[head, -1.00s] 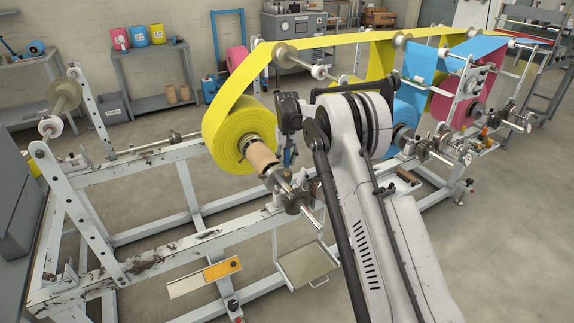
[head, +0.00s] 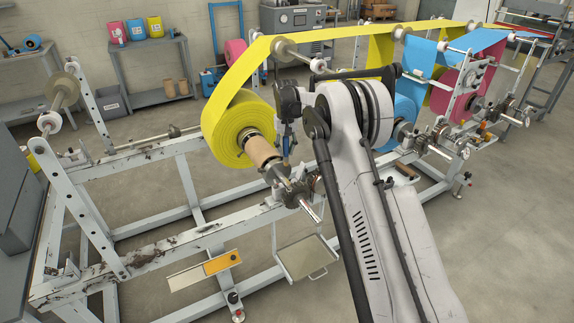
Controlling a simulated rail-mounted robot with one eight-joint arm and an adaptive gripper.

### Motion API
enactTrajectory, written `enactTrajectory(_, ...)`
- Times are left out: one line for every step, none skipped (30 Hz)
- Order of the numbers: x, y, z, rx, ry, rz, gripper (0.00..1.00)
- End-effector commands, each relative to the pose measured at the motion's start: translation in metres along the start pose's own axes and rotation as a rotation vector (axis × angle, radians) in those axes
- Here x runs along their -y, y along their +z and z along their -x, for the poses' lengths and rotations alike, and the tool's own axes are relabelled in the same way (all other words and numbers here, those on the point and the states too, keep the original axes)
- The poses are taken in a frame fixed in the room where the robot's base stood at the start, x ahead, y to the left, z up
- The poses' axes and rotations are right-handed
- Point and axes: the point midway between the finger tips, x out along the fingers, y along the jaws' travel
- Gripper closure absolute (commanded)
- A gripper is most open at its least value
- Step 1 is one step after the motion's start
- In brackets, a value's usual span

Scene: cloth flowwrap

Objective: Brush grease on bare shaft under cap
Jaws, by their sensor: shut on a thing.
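My gripper (head: 286,130) points down beside the yellow roll (head: 232,125), right of its brown core (head: 263,152). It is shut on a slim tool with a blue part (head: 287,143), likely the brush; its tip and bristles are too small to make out. Just below and in front of the tool is the metal shaft assembly (head: 296,190), sticking out of the core toward the front right. I cannot tell whether the tool touches it. I cannot pick out the cap or any grease for sure.
A white machine frame (head: 170,243) with worn rails surrounds the roll. Yellow film (head: 340,42) runs overhead to the right, toward blue (head: 408,95) and pink rolls (head: 458,92). A flat tray (head: 306,258) and an orange-and-white panel (head: 222,263) sit low in front.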

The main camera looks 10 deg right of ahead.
Motion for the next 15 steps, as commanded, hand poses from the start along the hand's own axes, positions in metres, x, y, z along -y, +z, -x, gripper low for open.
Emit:
enactTrajectory(0.0000, 0.0000, 0.0000, 0.000, 0.000, 0.000, 1.00)
enactTrajectory(0.0000, 0.0000, -0.0001, 0.000, 0.000, 0.000, 1.00)
enactTrajectory(0.0000, 0.0000, -0.0005, 0.000, 0.000, 0.000, 1.00)
enactTrajectory(0.0000, 0.0000, -0.0009, 0.000, 0.000, 0.000, 1.00)
enactTrajectory(0.0000, 0.0000, -0.0014, 0.000, 0.000, 0.000, 1.00)
enactTrajectory(0.0000, 0.0000, -0.0022, 0.000, 0.000, 0.000, 1.00)
enactTrajectory(0.0000, 0.0000, -0.0028, 0.000, 0.000, 0.000, 1.00)
enactTrajectory(0.0000, 0.0000, -0.0033, 0.000, 0.000, 0.000, 1.00)
enactTrajectory(0.0000, 0.0000, -0.0036, 0.000, 0.000, 0.000, 1.00)
enactTrajectory(0.0000, 0.0000, -0.0038, 0.000, 0.000, 0.000, 1.00)
enactTrajectory(0.0000, 0.0000, -0.0038, 0.000, 0.000, 0.000, 1.00)
enactTrajectory(0.0000, 0.0001, -0.0040, 0.000, 0.000, 0.000, 1.00)
enactTrajectory(0.0000, 0.0002, -0.0042, 0.000, 0.000, 0.000, 1.00)
enactTrajectory(0.0000, 0.0002, -0.0044, 0.000, 0.000, 0.000, 1.00)
enactTrajectory(0.0000, 0.0001, -0.0048, 0.000, 0.000, 0.000, 1.00)
